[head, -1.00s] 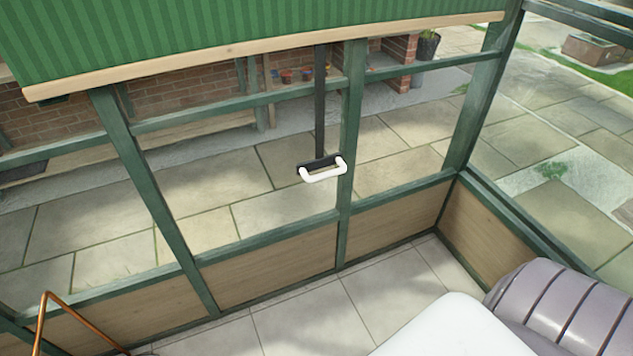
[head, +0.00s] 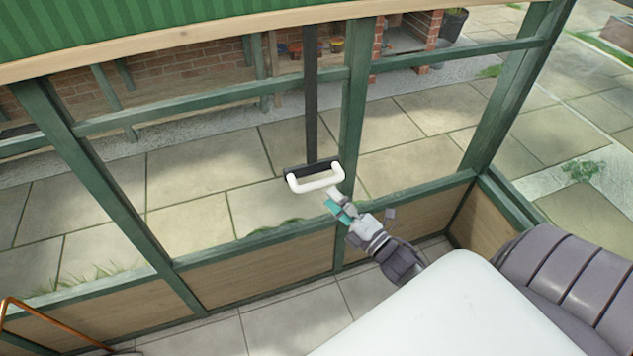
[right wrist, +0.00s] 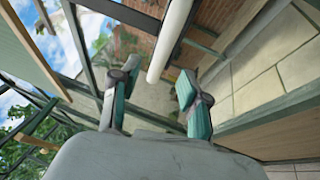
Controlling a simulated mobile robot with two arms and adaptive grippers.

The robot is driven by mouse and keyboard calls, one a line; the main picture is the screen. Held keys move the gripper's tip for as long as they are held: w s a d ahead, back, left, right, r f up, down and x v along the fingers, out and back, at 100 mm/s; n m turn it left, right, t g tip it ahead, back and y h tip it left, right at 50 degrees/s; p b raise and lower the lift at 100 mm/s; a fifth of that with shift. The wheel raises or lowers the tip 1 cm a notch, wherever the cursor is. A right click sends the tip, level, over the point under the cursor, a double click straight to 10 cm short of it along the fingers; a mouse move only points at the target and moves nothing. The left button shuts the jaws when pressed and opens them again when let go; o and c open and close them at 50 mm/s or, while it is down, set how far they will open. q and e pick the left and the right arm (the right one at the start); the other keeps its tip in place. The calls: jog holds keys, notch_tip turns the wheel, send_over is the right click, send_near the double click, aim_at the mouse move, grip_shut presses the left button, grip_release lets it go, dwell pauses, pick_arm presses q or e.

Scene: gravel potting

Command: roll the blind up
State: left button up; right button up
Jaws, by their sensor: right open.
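The green striped blind (head: 120,22) crosses the top of the head view, with a pale wooden rail (head: 200,35) along its lower edge. A dark strap or bar (head: 311,95) hangs below it and ends in a white handle (head: 316,184) on a dark mount. My right gripper (head: 337,203) is open just below and right of the handle. In the right wrist view the white handle bar (right wrist: 170,40) shows in the gap between the open fingers (right wrist: 157,76); I cannot tell whether they touch it. My left gripper is not in view.
Green window frame posts (head: 355,115) and rails stand behind the handle, above low wooden panels (head: 265,268). Paving and a brick wall lie beyond. A copper-coloured rail (head: 40,306) shows at the lower left.

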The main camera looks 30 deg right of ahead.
aim_at(317, 184)
jog(key=x, duration=0.6)
jog(key=shift+w, duration=0.3)
grip_shut()
